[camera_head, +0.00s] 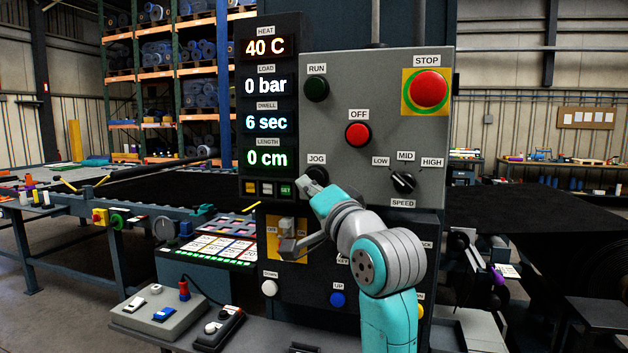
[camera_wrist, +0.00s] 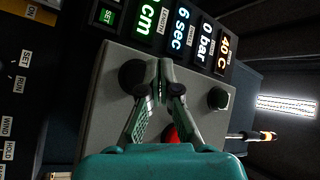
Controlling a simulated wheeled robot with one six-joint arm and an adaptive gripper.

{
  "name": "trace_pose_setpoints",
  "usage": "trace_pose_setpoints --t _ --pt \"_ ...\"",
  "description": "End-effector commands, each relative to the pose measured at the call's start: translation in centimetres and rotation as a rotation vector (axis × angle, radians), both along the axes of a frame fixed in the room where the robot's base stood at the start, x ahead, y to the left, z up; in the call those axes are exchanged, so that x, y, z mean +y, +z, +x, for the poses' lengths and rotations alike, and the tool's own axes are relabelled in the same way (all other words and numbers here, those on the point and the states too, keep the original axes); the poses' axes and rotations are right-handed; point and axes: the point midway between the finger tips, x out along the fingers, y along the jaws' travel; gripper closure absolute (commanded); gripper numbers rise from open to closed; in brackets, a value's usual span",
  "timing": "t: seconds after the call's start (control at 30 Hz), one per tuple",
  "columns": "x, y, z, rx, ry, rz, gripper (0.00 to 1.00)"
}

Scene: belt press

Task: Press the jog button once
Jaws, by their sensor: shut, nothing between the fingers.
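The jog button (camera_head: 319,172) is a dark round button under the JOG label at the lower left of the grey control panel (camera_head: 350,80). In the wrist view the jog button (camera_wrist: 130,74) is a dark disc beside the tips of my gripper (camera_wrist: 160,70). My fingers are shut and empty, with their tips close together. I cannot tell whether they touch the button. The length display (camera_head: 266,159) reads 0 cm.
The same panel carries a dark green run button (camera_head: 317,88), a red off button (camera_head: 358,134), a big red stop button (camera_head: 429,88) and a black speed knob (camera_head: 404,182). A switch box (camera_head: 160,314) stands on the ledge at lower left.

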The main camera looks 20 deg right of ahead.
Motion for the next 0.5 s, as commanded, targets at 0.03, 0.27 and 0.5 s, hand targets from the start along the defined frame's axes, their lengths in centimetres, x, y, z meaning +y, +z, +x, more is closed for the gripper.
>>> trace_pose_setpoints --t 0.03,0.27,0.5 --pt "-0.4 0.0 0.4 0.0 -0.001 0.0 1.0" --pt "-1.1 0.0 1.5 0.0 0.0 0.001 1.0" --pt "-1.2 0.0 1.6 -0.001 0.0 0.001 1.0"
